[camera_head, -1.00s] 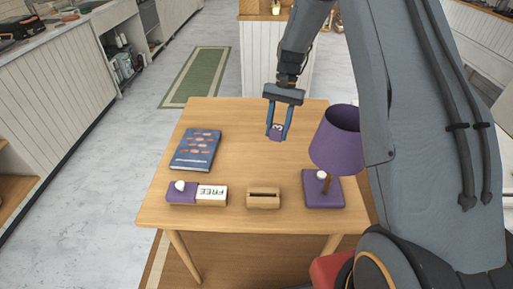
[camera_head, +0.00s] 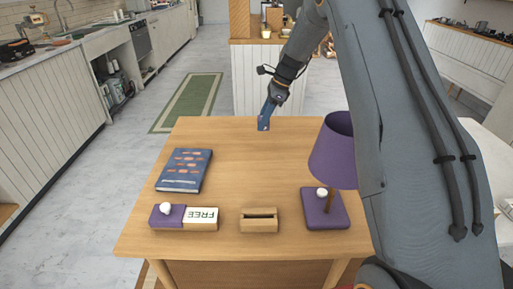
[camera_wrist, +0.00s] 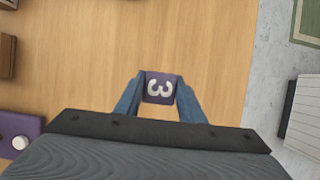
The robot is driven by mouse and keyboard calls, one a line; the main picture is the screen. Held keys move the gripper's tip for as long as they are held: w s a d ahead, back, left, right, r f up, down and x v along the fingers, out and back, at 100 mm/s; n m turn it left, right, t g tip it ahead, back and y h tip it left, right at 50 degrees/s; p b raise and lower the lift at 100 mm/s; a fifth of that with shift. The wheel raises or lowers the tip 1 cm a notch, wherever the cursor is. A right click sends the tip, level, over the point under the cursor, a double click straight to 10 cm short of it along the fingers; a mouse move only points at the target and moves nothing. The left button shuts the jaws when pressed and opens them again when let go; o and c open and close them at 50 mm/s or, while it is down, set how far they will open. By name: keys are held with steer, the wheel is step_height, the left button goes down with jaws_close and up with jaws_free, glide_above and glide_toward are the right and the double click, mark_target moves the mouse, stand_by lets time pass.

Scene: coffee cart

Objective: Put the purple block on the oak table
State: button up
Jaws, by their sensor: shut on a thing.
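The purple block (camera_wrist: 160,88) shows in the wrist view between the two blue fingers of my gripper (camera_wrist: 159,95). It bears a white figure that looks like a 3. My gripper is shut on it. In the head view my gripper (camera_head: 265,118) is over the far part of the oak table (camera_head: 235,160), seen side-on, and the block is mostly hidden there by the finger. I cannot tell for sure whether the block touches the tabletop. The oak table also fills much of the wrist view (camera_wrist: 90,60).
A blue book (camera_head: 184,170) lies at the left. The table's middle is clear.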

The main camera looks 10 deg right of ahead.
steer(key=shift+f+p, duration=0.5)
steer(key=shift+f, duration=3.05)
steer(key=shift+f, duration=0.1)
steer(key=o, duration=1)
steer(key=shift+o, duration=0.2)
steer(key=b+v, duration=0.2)
steer(key=v, duration=1)
steer(key=shift+s+a+r, duration=0.1)
steer(key=shift+r, duration=0.15)
